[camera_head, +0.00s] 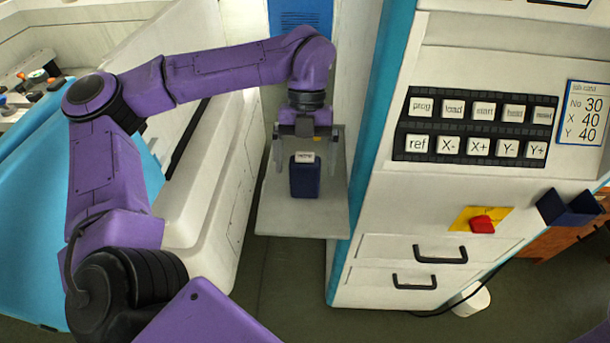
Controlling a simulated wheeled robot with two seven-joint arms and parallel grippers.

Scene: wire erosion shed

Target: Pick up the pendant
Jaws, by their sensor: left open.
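The pendant (305,181) looks like a dark blue block with a white labelled patch at its top. It stands on a small grey shelf (290,222) between the white machine and the control cabinet. My left gripper (305,168) is open and points down at the pendant. Its two grey fingers show to the left and right of the pendant's upper part, with a gap on each side. I cannot tell exactly how far down they reach beside it. My right gripper is not in view.
A control cabinet (390,210) with labelled keys (478,145) stands close on the right. A red button on a yellow plate (482,224) and an empty-looking dark blue holder (568,209) are on its side. A white machine body (205,190) borders the shelf on the left.

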